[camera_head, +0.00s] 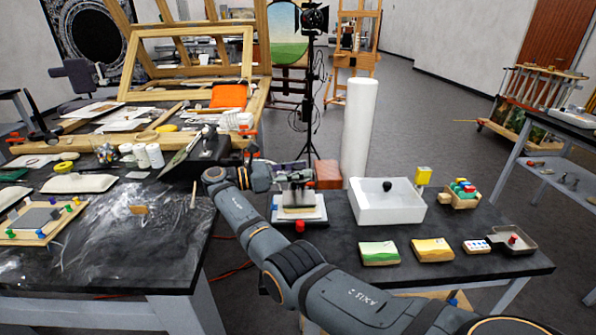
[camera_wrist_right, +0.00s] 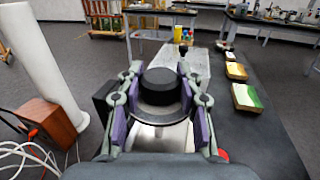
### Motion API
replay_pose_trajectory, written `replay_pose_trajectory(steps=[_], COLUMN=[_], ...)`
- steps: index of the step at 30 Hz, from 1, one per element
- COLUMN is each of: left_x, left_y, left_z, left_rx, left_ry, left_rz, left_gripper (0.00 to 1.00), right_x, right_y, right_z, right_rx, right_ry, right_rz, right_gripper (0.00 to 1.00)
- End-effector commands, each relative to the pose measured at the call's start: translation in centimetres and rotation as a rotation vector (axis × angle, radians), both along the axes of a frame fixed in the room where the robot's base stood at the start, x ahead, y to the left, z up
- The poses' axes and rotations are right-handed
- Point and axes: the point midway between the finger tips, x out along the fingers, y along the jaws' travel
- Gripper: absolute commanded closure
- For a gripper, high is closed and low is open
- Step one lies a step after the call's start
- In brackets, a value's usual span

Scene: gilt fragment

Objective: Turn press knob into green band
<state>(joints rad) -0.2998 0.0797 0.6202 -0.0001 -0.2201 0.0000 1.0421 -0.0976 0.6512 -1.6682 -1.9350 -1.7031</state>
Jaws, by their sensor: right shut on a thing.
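The press (camera_head: 298,212) stands on the dark table in the head view, with a pale base and a red knob-like part (camera_head: 300,226) at its front. My right gripper (camera_head: 294,178) is over the top of the press. In the right wrist view my right gripper (camera_wrist_right: 160,108) has its purple-padded fingers on both sides of the round black press knob (camera_wrist_right: 160,80) and is shut on it. A dark disc lies under the knob, above a pale metal plate (camera_wrist_right: 160,136). I cannot make out the green band in either view. My left gripper is not in view.
A white tray (camera_head: 372,212) with a dark object stands right of the press. A reddish-brown box (camera_head: 328,174) is behind it, and a tall white roll (camera_head: 359,130) rises beyond. Small painted blocks (camera_head: 432,250) lie near the table front. My right forearm crosses the front.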

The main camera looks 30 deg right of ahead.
Motion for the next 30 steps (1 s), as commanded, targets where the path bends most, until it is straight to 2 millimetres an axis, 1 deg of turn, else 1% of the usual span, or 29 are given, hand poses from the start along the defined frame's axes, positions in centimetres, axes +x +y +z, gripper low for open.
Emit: replay_pose_trajectory(steps=[1,6,14,17,20,24,27,30], left_x=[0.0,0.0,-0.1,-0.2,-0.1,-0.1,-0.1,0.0], left_y=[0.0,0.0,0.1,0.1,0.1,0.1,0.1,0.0], left_z=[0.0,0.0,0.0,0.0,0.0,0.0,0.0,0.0], left_rx=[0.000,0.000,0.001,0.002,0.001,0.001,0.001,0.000], left_ry=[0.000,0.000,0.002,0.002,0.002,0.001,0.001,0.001], left_rz=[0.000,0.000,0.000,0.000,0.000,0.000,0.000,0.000], left_gripper=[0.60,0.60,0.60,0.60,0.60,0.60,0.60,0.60], right_x=[0.0,0.0,0.0,0.0,0.0,0.0,0.0,0.0], right_y=[0.0,0.0,0.0,0.0,0.0,0.0,0.0,0.0], right_z=[0.0,0.0,0.0,0.6,2.2,5.5,7.6,9.0], right_rx=[0.000,0.000,0.000,0.001,0.001,0.001,0.000,0.001], right_ry=[0.001,0.001,0.001,-0.001,-0.004,-0.004,-0.003,-0.001], right_rz=[-0.001,0.000,0.000,0.001,0.000,0.000,0.000,0.000], right_gripper=[0.63,0.40,0.40,0.40,0.40,0.40,0.40,0.40])
